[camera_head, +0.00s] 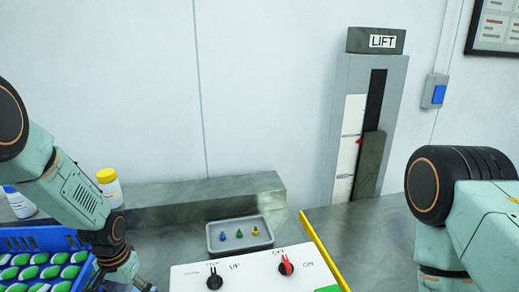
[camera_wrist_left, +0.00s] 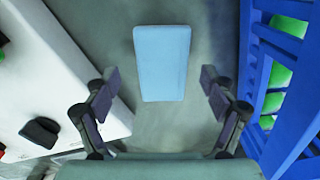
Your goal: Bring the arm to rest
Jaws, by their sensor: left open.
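My left arm (camera_head: 75,190) comes in from the left, reaching down over the table between the blue crate and the white control box. Its gripper is mostly cut off at the bottom edge of the head view. In the left wrist view my left gripper (camera_wrist_left: 160,80) is open, with its two fingers wide apart and nothing between them. A light blue flat block (camera_wrist_left: 162,62) lies on the grey table beyond the fingertips, not touched by them. My right arm (camera_head: 465,205) shows at the right; its gripper is out of view.
A blue crate (camera_head: 45,238) with green-topped items stands at left. The white control box (camera_head: 250,268) has a black knob (camera_head: 214,278) and a red knob (camera_head: 286,265). Behind are a grey tray (camera_head: 240,246) with small coloured pieces, a yellow-capped bottle (camera_head: 110,190) and the LIFT column (camera_head: 340,150).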

